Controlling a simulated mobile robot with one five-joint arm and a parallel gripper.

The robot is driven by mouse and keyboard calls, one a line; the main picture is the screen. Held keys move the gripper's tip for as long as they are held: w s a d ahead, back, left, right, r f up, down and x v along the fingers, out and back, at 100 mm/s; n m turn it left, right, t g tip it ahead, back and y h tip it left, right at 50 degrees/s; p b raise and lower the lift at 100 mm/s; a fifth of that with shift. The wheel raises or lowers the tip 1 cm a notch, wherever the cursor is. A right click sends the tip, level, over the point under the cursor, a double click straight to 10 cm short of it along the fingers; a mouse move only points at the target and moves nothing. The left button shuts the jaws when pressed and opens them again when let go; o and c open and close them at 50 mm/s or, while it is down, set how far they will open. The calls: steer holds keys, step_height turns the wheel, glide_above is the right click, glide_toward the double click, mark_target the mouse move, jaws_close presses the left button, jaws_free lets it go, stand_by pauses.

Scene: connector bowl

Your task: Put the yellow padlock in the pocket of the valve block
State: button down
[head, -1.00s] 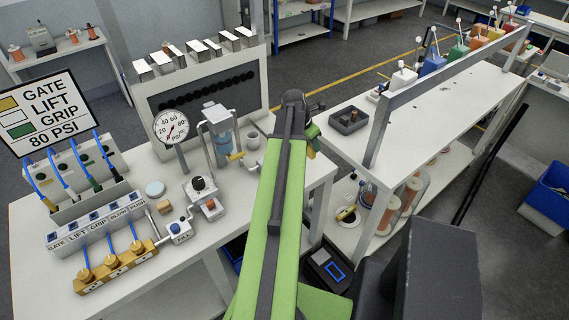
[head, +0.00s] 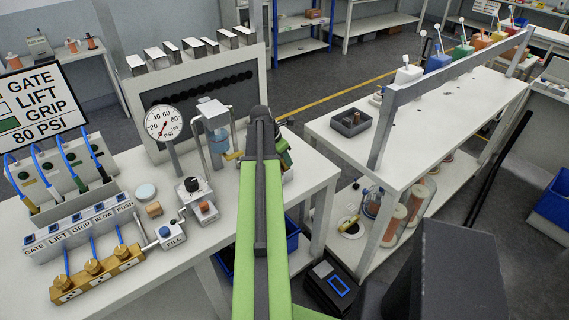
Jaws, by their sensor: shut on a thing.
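My gripper (head: 284,152) is at the far end of my green arm, over the right side of the left bench, and is mostly hidden behind the arm. It is shut on the yellow padlock (head: 288,162), of which only a small yellow patch shows beside the dark jaws. The long grey block with a row of blue buttons (head: 85,229) and the brass block with several round knobs (head: 97,276) stand at the left front of the bench. No pocket can be made out clearly, so I cannot tell which is the valve block.
A pressure gauge (head: 164,124), a water filter (head: 215,125) and a small FILL block (head: 170,235) stand on the left bench. A gap separates the benches.

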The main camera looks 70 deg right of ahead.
steer(key=shift+r, duration=0.1)
steer(key=c, duration=0.9)
jaws_free()
steer(key=shift+a+r+p, duration=0.1)
steer(key=shift+r+p, duration=0.15)
steer(key=shift+p, duration=0.2)
steer(key=p+v, duration=1)
steer(key=v, duration=0.1)
steer(key=shift+w+a+r+p, duration=0.1)
steer(key=shift+a+r+p, duration=0.1)
steer(key=shift+p, duration=0.1)
